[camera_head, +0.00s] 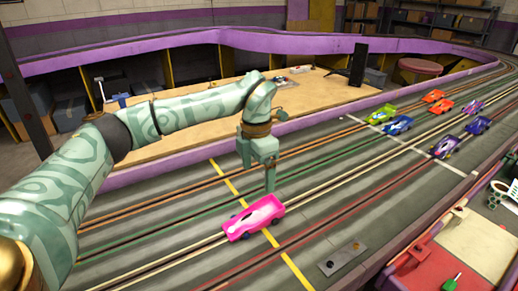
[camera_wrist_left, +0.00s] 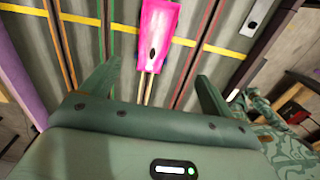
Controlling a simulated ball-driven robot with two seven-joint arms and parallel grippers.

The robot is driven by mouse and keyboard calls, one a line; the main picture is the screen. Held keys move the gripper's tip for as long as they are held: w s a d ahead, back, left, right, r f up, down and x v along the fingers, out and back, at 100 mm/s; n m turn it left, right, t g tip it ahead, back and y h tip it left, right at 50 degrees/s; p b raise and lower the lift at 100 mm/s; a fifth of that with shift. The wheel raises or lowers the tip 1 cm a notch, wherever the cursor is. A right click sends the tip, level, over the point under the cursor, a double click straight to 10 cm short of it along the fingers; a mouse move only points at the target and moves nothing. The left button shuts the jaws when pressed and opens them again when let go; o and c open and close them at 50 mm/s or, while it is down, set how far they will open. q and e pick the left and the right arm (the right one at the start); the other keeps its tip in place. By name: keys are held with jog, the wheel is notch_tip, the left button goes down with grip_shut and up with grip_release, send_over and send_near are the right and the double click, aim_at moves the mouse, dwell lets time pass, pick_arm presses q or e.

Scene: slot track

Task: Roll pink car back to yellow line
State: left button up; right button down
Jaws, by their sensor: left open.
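The pink car (camera_head: 254,217) sits on the slot track, lying across the yellow line (camera_head: 291,263), which shows on both sides of it. In the left wrist view the pink car (camera_wrist_left: 158,32) also overlaps the yellow line (camera_wrist_left: 222,51), with one end on the gripper's side of it. My left gripper (camera_head: 270,183) is just above and behind the car in the head view, pointing down. In the left wrist view its two fingers (camera_wrist_left: 159,70) are spread wide with nothing between them, and the car is ahead of the gap.
Several other cars, including a green one (camera_head: 381,113) and a purple one (camera_head: 445,146), stand farther up the track near a white line. A grey metal plate (camera_head: 342,258) lies at the near track edge. The lanes around the pink car are clear.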

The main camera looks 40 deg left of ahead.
aim_at(257, 211)
pick_arm(q)
jog(key=f+b, duration=0.2)
jog(key=f, duration=0.2)
jog(key=f+b, duration=0.2)
jog(key=f, duration=0.3)
jog(key=f+b, duration=0.2)
jog(key=f, duration=0.3)
jog(key=shift+w+a+f+b, duration=0.15)
jog(key=shift+a+f+b, duration=0.15)
jog(key=shift+b, duration=0.1)
jog(key=shift+f, duration=0.55)
jog(key=shift+c, duration=0.6)
jog(key=shift+r, duration=0.1)
jog(key=c, duration=1.1)
jog(key=shift+o, duration=0.2)
pick_arm(e)
jog(key=s+d+f+g, duration=0.1)
jog(key=s+f, duration=0.2)
jog(key=f, duration=0.3)
jog(key=shift+s+d, duration=0.25)
jog(key=shift+s, duration=0.05)
